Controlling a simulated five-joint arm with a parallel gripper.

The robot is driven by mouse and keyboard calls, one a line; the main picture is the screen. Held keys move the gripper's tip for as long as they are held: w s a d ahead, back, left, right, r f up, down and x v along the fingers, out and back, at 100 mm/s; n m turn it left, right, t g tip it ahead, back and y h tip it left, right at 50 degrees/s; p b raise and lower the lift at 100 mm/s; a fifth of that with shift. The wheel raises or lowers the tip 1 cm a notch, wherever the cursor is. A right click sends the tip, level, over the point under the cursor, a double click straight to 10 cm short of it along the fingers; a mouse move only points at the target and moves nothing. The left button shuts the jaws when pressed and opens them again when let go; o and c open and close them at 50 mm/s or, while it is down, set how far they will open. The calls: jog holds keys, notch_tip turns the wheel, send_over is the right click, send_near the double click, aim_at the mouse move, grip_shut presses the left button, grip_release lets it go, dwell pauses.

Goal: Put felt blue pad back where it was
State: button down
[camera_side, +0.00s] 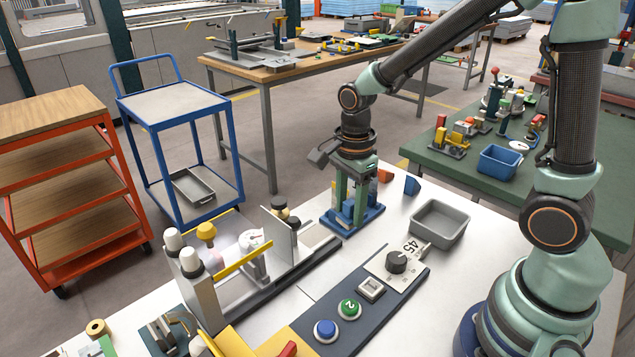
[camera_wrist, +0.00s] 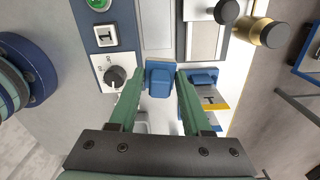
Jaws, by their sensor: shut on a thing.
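My gripper (camera_side: 351,196) points down over the blue-based holder (camera_side: 366,221) near the far edge of the white table. In the wrist view its green fingers (camera_wrist: 160,78) are closed on a blue block-like piece, the blue pad (camera_wrist: 158,88). A second blue piece (camera_wrist: 204,76) sits just right of the right finger, beside a grey block with a yellow edge. In the side view the fingers partly hide the held pad and the holder. I cannot tell whether the pad touches the holder.
A grey bin (camera_side: 440,222) and a small blue wedge (camera_side: 412,186) stand right of my gripper. The bending fixture with an upright grey plate (camera_side: 279,238) is at left. A control panel with a black knob (camera_side: 397,261) lies in front.

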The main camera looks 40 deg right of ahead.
aim_at(362, 249)
jog(key=d+r+m, duration=0.5)
jog(key=r+m, duration=0.2)
jog(key=r, duration=0.2)
jog(key=f, duration=1.9)
jog(key=shift+s+f, duration=0.2)
jog(key=shift+f, duration=0.05)
jog(key=shift+f, duration=0.1)
jog(key=c, duration=0.6)
grip_release()
